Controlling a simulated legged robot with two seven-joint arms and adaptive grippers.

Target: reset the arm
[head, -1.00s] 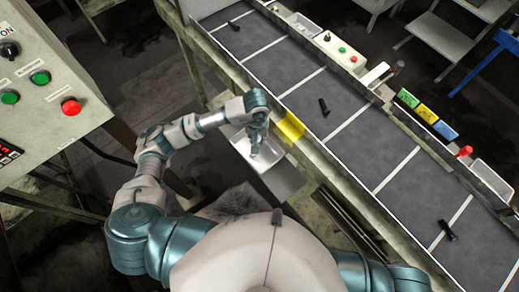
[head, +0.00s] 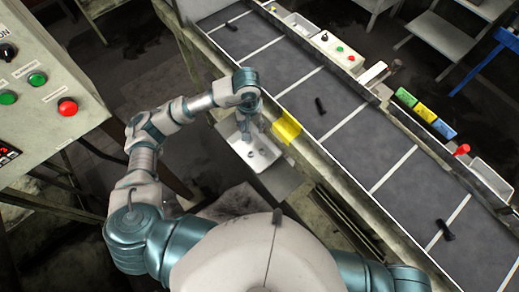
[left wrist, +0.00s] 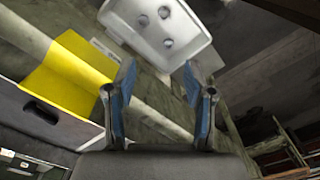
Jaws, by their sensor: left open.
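My left gripper (head: 250,128) is open and empty. It is above the near edge of the conveyor, over the white tray (head: 262,160). In the left wrist view, the gripper's two blue-padded fingers (left wrist: 160,80) stand apart with nothing between them. The white tray (left wrist: 192,48) is beyond the fingertips there and holds several small round grey things, too small to identify surely. My left arm is bent at the elbow. My right gripper is out of view.
The conveyor belt (head: 345,140) carries dark bolts, one (head: 320,106) near the middle and one (head: 445,229) lower right. A yellow piece (head: 287,127) sits on its near edge. A control panel (head: 45,75) with buttons stands at the left.

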